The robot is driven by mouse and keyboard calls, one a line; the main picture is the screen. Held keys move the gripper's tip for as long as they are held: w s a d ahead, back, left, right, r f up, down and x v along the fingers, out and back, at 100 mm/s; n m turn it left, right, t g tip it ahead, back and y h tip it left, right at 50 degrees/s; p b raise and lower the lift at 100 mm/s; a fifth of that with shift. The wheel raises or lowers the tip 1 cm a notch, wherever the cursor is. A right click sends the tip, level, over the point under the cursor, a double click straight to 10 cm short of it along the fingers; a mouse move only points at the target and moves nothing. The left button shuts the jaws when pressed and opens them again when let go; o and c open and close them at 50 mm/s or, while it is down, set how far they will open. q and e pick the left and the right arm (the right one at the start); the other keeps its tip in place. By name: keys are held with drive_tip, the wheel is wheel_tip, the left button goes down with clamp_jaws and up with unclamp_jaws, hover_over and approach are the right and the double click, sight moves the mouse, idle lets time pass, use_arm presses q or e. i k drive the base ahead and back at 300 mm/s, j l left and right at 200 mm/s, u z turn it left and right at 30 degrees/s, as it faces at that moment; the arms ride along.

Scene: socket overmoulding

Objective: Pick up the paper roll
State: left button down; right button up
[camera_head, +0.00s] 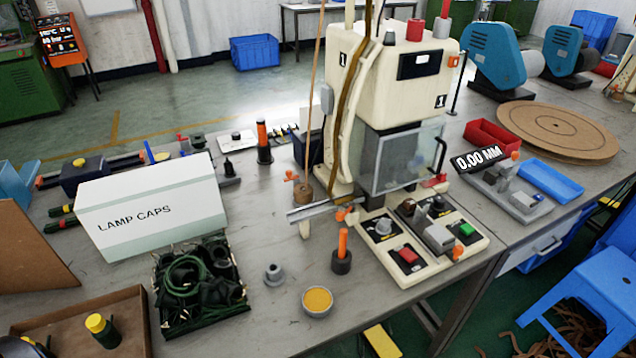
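I cannot tell for sure which thing is the paper roll. A large flat brown disc (555,130) with ring lines and a small centre hole lies on the right part of the bench; it looks like cardboard or wound paper. A pale grey cylinder (533,63) sits between the two blue machines at the back right, partly hidden. A small brown cylinder (305,193) stands by a thin rod at the press. Neither of my grippers shows in the view.
The cream press (405,75) stands mid-bench. A red tray (490,136) and blue tray (550,180) lie near the disc. A LAMP CAPS box (150,212), a crate of green cords (195,290) and a yellow-filled cup (317,301) stand left and front. A blue stool (590,285) is at the lower right.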

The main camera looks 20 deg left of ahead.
sight(301, 197)
drive_tip(key=k, duration=0.3)
drive_tip(key=k+u, duration=0.2)
drive_tip(key=u, duration=0.2)
drive_tip(key=k+j+u, duration=0.1)
drive_tip(key=u, duration=1.85)
drive_tip(key=k+l+u, duration=0.1)
drive_tip(key=l, duration=0.3)
drive_tip(key=k+l+u, duration=0.1)
drive_tip(key=k+l, duration=0.2)
drive_tip(key=l, duration=0.15)
drive_tip(key=k+l, duration=0.25)
drive_tip(key=l+u, duration=0.05)
drive_tip(key=l, duration=0.1)
